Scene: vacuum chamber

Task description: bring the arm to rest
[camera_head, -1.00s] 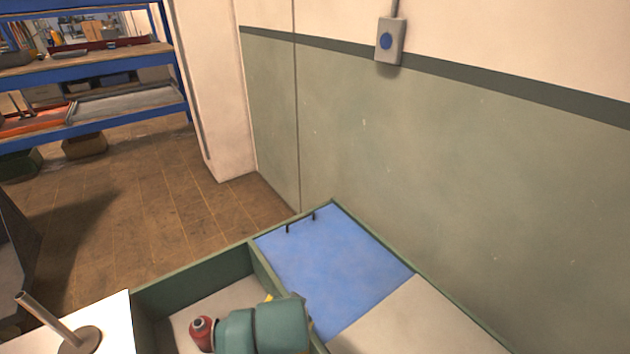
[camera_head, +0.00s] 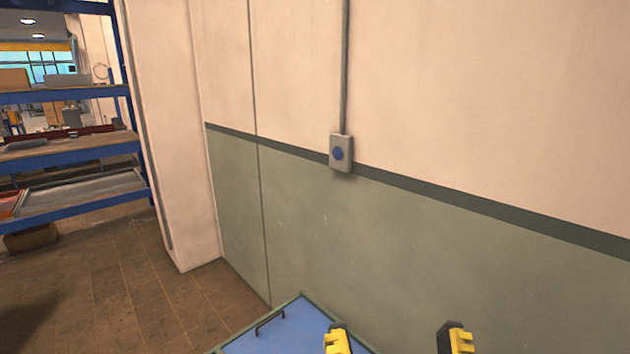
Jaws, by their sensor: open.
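My gripper (camera_head: 397,340) shows at the bottom edge of the head view, right of centre. Its two yellow and black fingertips point up and stand well apart, with nothing between them. The rest of the gripper and my arm are below the frame. The fingertips appear in front of the grey-green lower wall, and the left one overlaps the right part of a blue panel (camera_head: 275,335).
The blue panel has a dark handle (camera_head: 270,322) and a green rim. A switch box (camera_head: 341,153) with a blue button is on the wall. A pale pillar (camera_head: 172,150) and blue shelving (camera_head: 75,160) stand at the left, with open floor before them.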

